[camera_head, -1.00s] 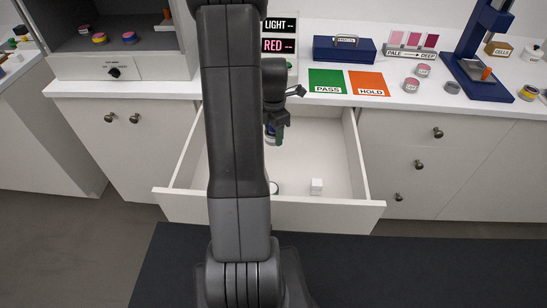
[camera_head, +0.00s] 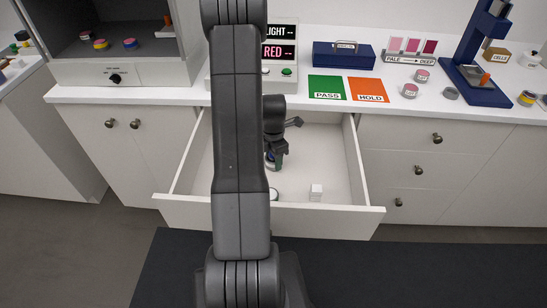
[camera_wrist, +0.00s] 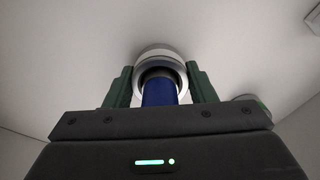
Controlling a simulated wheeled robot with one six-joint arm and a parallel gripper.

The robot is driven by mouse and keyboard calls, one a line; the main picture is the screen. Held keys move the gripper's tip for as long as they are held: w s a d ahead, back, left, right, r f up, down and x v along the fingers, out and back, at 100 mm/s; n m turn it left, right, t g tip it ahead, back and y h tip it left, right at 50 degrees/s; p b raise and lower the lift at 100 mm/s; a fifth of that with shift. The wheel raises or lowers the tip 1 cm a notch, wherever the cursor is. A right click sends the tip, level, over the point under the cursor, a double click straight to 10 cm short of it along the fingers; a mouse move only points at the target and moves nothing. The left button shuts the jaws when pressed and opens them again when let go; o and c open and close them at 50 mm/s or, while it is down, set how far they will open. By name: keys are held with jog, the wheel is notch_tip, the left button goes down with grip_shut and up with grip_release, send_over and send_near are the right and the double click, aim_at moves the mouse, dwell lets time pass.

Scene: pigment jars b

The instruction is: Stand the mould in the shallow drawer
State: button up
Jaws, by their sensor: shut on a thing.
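The mould (camera_wrist: 160,92) is upright, with a blue round body and a pale grey round end beyond it. My gripper (camera_wrist: 160,82) is shut on it, with a green finger on each side. In the head view my gripper (camera_head: 275,160) points down inside the open shallow drawer (camera_head: 335,217), low over its white floor. The mould is mostly hidden there by my gripper and arm. I cannot tell whether it touches the floor.
A round dark-rimmed item (camera_head: 274,193) lies near the drawer front, partly behind my arm. The drawer's right half is mostly clear. The counter (camera_head: 300,92) overhangs the drawer's back.

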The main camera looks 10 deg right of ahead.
jog(key=shift+f, duration=0.2)
jog(key=o, duration=1.1)
jog(key=shift+r, duration=0.1)
notch_tip(320, 180, up, 12)
jog(key=shift+r+b, duration=0.15)
jog(key=shift+b, duration=0.15)
